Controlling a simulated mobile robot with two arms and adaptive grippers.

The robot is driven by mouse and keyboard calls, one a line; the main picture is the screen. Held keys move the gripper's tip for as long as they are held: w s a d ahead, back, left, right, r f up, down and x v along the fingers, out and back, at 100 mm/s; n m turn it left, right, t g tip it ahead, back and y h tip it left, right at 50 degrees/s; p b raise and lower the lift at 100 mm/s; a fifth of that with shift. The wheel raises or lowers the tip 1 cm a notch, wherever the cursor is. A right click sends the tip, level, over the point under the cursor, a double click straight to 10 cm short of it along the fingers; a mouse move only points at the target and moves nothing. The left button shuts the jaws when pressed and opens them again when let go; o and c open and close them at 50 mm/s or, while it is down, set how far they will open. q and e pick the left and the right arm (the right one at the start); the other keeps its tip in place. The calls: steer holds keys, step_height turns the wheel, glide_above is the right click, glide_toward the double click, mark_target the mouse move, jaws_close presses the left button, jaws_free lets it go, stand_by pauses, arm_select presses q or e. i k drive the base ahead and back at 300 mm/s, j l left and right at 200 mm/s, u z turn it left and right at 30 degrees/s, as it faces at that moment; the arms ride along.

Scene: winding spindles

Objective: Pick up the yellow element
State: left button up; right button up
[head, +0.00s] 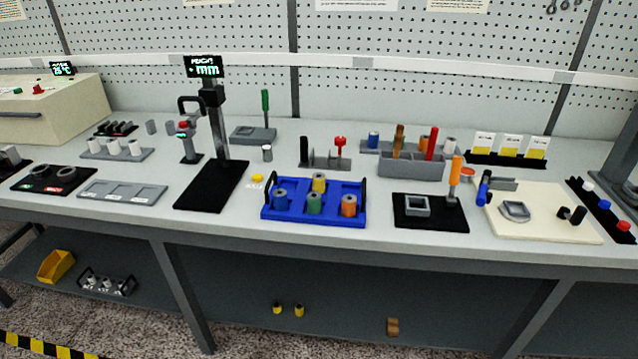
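Several yellow things show in the head view, and I cannot tell which one the task names. A yellow spool (319,183) stands upright at the back of the blue tray (268,213) at the middle of the bench. A small flat yellow piece (257,178) lies on the bench just left of that tray. Two small dark-and-yellow pieces, a left one (278,308) and a right one (299,310), stand on the lower shelf. Neither of my grippers is in view.
The blue tray also holds blue (280,200), green (314,204) and orange (348,206) spools. A tall height gauge (214,120) stands to its left, a black square mat (430,222) to its right. A grey bin (412,165) with upright tools is behind. A yellow bin (56,265) sits on the lower shelf.

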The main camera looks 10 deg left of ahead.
mark_target(318, 178)
steer(key=i+j, duration=0.1)
steer(key=j, duration=0.35)
steer(key=i+j, duration=0.1)
steer(key=j, duration=0.35)
steer(key=i+j, duration=0.1)
steer(key=j, duration=0.35)
steer(key=i+j, duration=0.1)
steer(key=j, duration=0.35)
steer(key=z, duration=0.05)
